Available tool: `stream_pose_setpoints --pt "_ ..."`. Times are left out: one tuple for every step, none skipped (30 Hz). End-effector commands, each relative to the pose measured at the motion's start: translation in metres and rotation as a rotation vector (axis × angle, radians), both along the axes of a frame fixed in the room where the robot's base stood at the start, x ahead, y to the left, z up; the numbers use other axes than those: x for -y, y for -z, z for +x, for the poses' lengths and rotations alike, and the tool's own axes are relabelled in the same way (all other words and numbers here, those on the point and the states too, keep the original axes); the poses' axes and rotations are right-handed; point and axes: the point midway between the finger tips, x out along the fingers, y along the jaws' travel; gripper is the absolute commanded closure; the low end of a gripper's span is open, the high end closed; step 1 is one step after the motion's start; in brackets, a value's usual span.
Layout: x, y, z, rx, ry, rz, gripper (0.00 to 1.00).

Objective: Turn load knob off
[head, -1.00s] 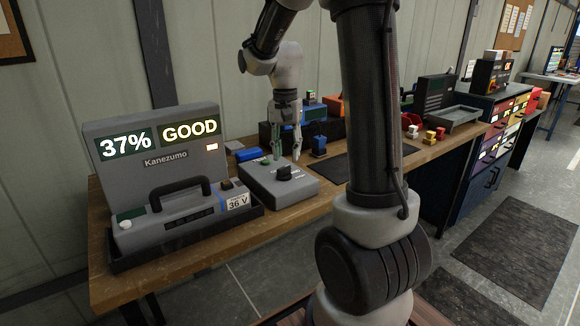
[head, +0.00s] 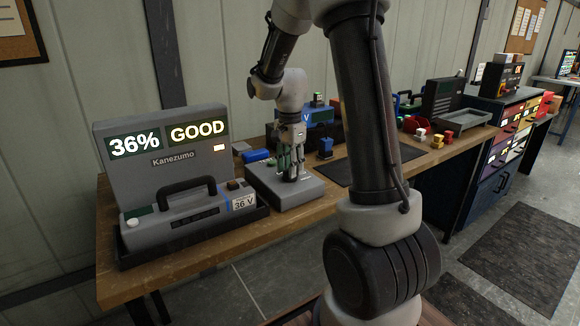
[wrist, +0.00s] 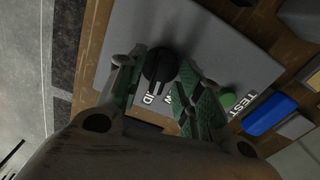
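The load knob (wrist: 158,66) is black and round with a pale pointer line, on top of a grey load box (head: 297,195). In the wrist view the knob lies between the two green-padded fingers of my gripper (wrist: 160,88). The fingers look apart, with a gap on the right side of the knob; contact on the left side cannot be told. In the head view my gripper (head: 290,170) points down over the box and hides the knob. A green button (wrist: 228,99) sits on the box near the word TEST.
A grey Kanezumo tester (head: 165,170) reading 36% GOOD stands left of the box. A blue block (wrist: 271,115) lies behind the box, and a small blue item (head: 326,147) stands to its right. A dark mat (head: 372,168) lies on the bench at right.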

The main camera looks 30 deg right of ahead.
Motion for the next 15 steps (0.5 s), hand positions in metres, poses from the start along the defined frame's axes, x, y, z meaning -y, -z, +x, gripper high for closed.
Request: stream_pose_setpoints --pt "0.0000 0.0015 -0.0001 -0.001 0.000 0.000 0.64" --pt "0.0000 0.0019 -0.0001 0.000 0.000 0.000 0.64" --pt "0.0000 0.0020 0.0000 0.000 0.000 0.000 0.64" --pt "0.0000 0.0020 0.0000 0.000 0.000 0.000 0.64" --pt "0.0000 0.0019 0.0000 0.000 0.000 0.000 0.64" --pt "0.0000 0.0018 0.0000 0.000 0.000 0.000 0.64" --pt "0.0000 0.0017 0.0000 0.000 0.000 0.000 0.64" --pt "0.0000 0.0017 0.0001 0.000 -0.001 0.000 0.66" --pt "0.0000 0.0017 0.0000 0.000 -0.001 0.000 0.73" --pt "0.0000 0.0017 0.0001 0.000 -0.001 0.000 0.79" --pt "0.0000 0.0016 0.0001 0.000 -0.001 0.000 0.84" --pt "0.0000 0.0016 0.0001 0.000 -0.001 0.000 0.92" --pt "0.0000 0.0016 0.0001 0.000 -0.001 0.000 0.97" --pt "0.0000 0.0015 0.0001 0.000 -0.001 0.000 1.00" --pt "0.0000 0.0015 0.0001 0.001 -0.001 0.000 1.00"
